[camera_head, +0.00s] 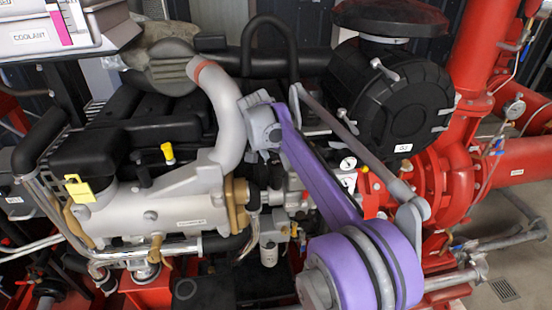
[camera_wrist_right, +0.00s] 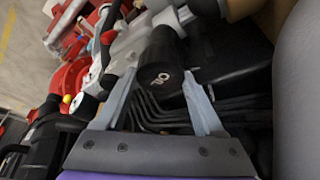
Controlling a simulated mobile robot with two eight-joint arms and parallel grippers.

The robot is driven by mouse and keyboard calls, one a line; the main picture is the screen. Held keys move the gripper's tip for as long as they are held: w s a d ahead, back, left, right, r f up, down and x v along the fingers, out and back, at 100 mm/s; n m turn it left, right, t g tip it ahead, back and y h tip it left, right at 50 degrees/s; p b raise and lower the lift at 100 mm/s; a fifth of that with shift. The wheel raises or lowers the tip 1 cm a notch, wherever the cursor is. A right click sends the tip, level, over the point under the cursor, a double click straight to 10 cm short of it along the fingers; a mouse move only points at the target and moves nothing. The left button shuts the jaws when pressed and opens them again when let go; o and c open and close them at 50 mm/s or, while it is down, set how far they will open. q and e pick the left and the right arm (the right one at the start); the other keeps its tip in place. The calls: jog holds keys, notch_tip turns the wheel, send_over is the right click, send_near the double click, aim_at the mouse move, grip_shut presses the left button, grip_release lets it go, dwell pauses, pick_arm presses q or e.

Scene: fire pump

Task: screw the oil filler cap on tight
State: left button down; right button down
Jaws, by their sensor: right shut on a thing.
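The oil filler cap (camera_wrist_right: 161,62) is a black cylinder with white "OIL" lettering on its end, in the middle of the right wrist view. My right gripper (camera_wrist_right: 160,82) is shut on it, with one pale finger on each side. The cap's far end and its seat on the filler neck are hard to make out, so I cannot tell how far it is screwed down. In the head view my right arm reaches up from the lower right to the engine; its fingers and the cap cannot be made out there. My left gripper is not in view.
The grey and black engine (camera_head: 150,205) fills the left and middle of the head view. A large black air filter housing (camera_head: 392,95) stands right of my right arm, beside the red pump (camera_head: 425,180). A coolant box (camera_head: 50,40) is at top left.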

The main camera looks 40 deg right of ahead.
jog(key=shift+r, duration=0.1)
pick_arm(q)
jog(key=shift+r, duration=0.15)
pick_arm(e)
jog(key=shift+w+m, duration=0.1)
jog(key=shift+m, duration=0.2)
jog(key=shift+r+m+g+p, duration=0.1)
jog(key=shift+m+g+p, duration=0.25)
jog(key=shift+m, duration=0.45)
jog(key=shift+s+r+m+g, duration=0.25)
jog(key=shift+s+m, duration=0.1)
jog(key=shift+m, duration=0.35)
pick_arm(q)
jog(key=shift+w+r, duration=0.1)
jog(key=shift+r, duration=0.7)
pick_arm(e)
jog(key=shift+d, duration=0.15)
grip_release()
jog(key=shift+w+f, duration=0.25)
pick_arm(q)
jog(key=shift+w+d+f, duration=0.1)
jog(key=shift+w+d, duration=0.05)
pick_arm(e)
jog(key=shift+f, duration=0.2)
